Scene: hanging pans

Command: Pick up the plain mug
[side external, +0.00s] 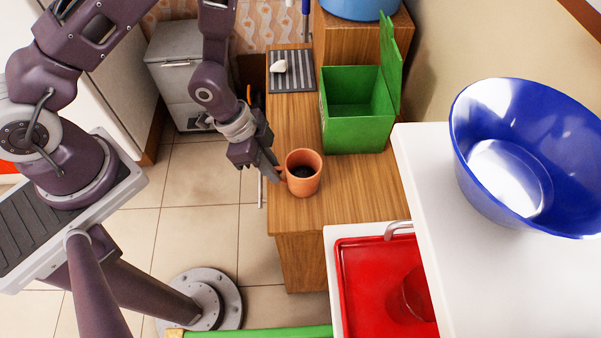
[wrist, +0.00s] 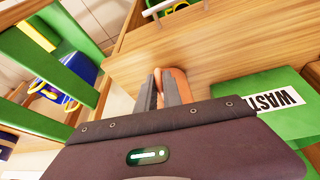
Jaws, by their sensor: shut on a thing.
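The plain mug (side external: 304,180) is orange-brown with a dark inside. It stands upright on the wooden counter (side external: 350,215), near its left edge in the side external view. My gripper (side external: 275,174) is at the mug's left side, where the handle is, with the fingers pointing down. In the wrist view my gripper (wrist: 163,90) has its two fingers close together, shut on the mug's handle. Part of the mug (wrist: 180,82) shows behind the right finger there; most of it is hidden by the finger and the gripper body.
A green open-lidded bin (side external: 357,140) stands behind the mug on the counter; its "WASTE" label shows in the wrist view (wrist: 275,101). A striped grey mat (side external: 292,80) lies farther back. A red tray (side external: 375,290) and a white surface with a large blue bowl (side external: 480,190) are at the right.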

